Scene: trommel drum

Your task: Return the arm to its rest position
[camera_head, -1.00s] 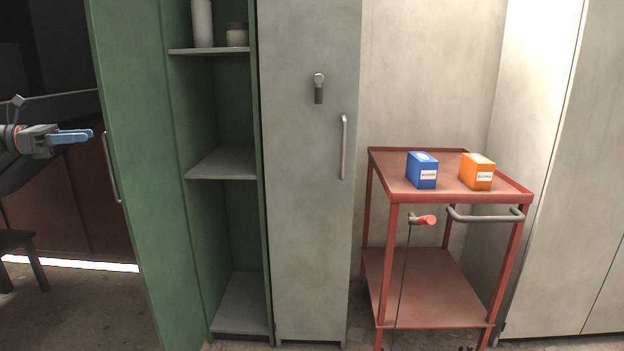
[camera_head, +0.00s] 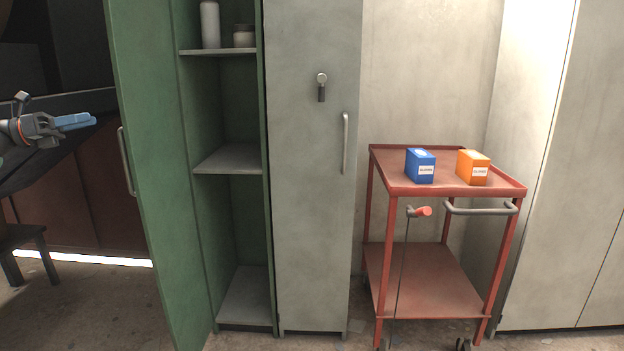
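My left gripper (camera_head: 92,120) is at the left edge of the head view, with its blue fingers pointing right. It is in the air left of the open green locker door (camera_head: 155,150), apart from the door handle (camera_head: 126,162). The fingers lie close together in this view, and I see nothing held. Whether there is a gap between them I cannot tell. My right gripper is not in the picture.
The open green locker holds a white bottle (camera_head: 210,24) and a jar (camera_head: 244,36) on its top shelf. A grey locker door (camera_head: 312,220) is shut. A red cart (camera_head: 445,191) carries a blue box (camera_head: 420,167) and an orange box (camera_head: 473,168). A dark stool (camera_head: 24,236) stands left.

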